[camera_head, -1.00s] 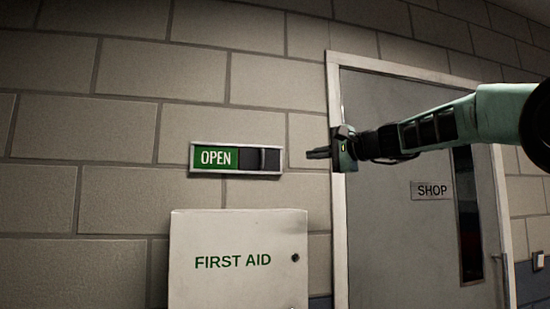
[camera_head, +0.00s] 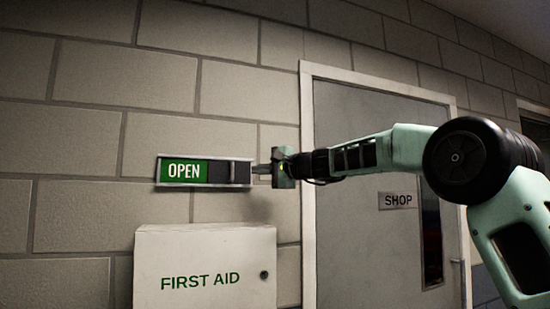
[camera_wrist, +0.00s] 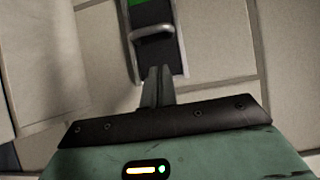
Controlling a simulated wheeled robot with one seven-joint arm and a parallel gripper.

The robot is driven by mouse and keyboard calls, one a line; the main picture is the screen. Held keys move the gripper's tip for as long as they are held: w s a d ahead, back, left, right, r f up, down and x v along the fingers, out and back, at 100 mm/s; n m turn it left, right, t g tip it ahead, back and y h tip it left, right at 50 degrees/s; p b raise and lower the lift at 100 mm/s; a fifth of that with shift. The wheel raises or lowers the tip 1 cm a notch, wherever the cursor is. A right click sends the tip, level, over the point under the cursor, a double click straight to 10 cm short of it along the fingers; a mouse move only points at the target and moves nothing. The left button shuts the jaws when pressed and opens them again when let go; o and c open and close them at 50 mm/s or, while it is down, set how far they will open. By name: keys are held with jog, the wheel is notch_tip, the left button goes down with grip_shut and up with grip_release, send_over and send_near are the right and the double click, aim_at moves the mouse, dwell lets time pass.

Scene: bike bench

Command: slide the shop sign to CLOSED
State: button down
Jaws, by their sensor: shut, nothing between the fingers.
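The shop sign (camera_head: 187,171) is a framed slider on the block wall, showing a green OPEN panel on its left and a dark slide with a raised handle (camera_head: 232,172) toward its right end. In the wrist view the handle (camera_wrist: 152,33) is a grey bar across the dark slide, with a bit of green beyond it. My gripper (camera_head: 256,170) is shut and empty, its fingers pointing left at the sign's right end. In the wrist view the closed fingertips (camera_wrist: 158,72) lie over the dark part of the sign, short of the handle. I cannot tell whether they touch the sign.
A white FIRST AID box (camera_head: 205,265) is mounted just below the sign. A grey door (camera_head: 370,250) with a SHOP plate (camera_head: 397,200) stands to the right, behind my arm. The wall above and left of the sign is clear.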

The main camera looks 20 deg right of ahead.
jog(key=shift+w+a+p, duration=0.3)
jog(key=shift+a+p, duration=0.05)
jog(key=shift+a, duration=0.7)
jog(key=shift+w+a+p, duration=0.25)
jog(key=shift+a+p, duration=0.05)
jog(key=shift+a, duration=0.75)
jog(key=a, duration=1.4)
jog(key=shift+b, duration=0.45)
jog(key=shift+d, duration=0.1)
